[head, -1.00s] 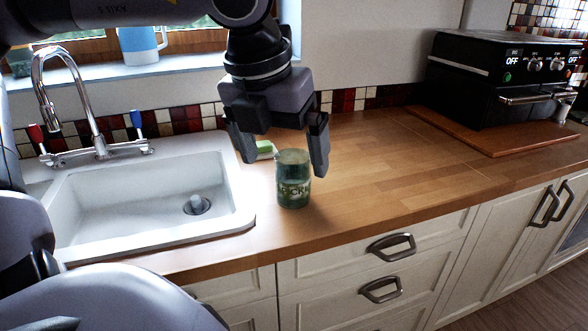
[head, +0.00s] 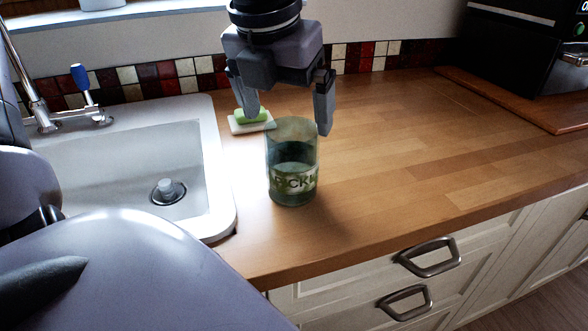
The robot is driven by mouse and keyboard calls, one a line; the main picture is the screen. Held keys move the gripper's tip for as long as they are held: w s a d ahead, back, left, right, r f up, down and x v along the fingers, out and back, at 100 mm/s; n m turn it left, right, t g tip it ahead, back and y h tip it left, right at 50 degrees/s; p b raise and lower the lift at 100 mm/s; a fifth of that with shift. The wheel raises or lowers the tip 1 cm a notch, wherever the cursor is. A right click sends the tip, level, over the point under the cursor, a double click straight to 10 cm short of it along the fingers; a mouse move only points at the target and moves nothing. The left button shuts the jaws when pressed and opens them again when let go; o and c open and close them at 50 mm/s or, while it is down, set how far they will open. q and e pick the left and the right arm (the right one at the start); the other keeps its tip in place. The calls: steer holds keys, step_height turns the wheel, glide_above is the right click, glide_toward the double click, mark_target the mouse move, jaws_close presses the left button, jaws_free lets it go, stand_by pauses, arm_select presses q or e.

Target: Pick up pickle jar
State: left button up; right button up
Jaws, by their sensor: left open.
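The pickle jar (head: 292,163) is a greenish glass cylinder with a pale lettered label. It stands upright on the wooden counter, to the right of the sink. My left gripper (head: 287,122) points down with its fingers spread apart, one toward each side of the jar's upper part. The fingertips look close to the jar's rim level, and the gripper seems to be above or just behind the jar. Contact with the jar does not show. My right gripper does not show.
The white sink (head: 222,170) with its tap lies left of the jar. A green sponge (head: 251,115) on a white dish sits behind the jar. A black oven (head: 520,50) stands on a wooden board (head: 500,98) at the back right. The counter (head: 410,150) right of the jar is clear.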

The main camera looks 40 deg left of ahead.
mark_target(294, 146)
arm_select(q)
steer(key=shift+x, duration=4.05)
steer(key=shift+w+a, duration=0.15)
steer(key=shift+w, duration=0.05)
steer(key=shift+r, duration=0.1)
steer(key=c, duration=1)
